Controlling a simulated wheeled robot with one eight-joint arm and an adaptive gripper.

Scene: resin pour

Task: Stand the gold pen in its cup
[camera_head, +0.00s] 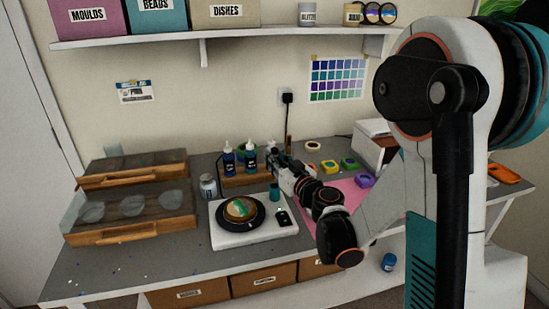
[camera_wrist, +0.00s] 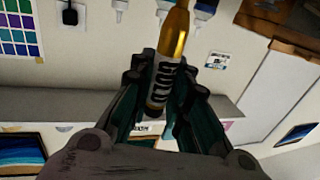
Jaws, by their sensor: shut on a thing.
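The gold pen (camera_wrist: 176,35) has a shiny gold barrel and a white band lettered GOLD; in the wrist view it lies between my fingers. My gripper (camera_wrist: 165,82) is shut on it, with the gold barrel extending beyond the fingertips. A small teal cup (camera_head: 274,192) stands below my gripper, behind the white turntable unit's right side. I cannot see into it or tell surely that it is the pen's cup.
A white unit (camera_head: 222,236) with a round resin piece (camera_head: 239,210) stands at the front. Dark bottles (camera_head: 228,160), a can (camera_head: 208,186) and wooden trays (camera_head: 130,213) stand left. Colourful moulds (camera_head: 349,164) and a pink mat (camera_head: 352,194) lie right. The bench's front left is mostly clear.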

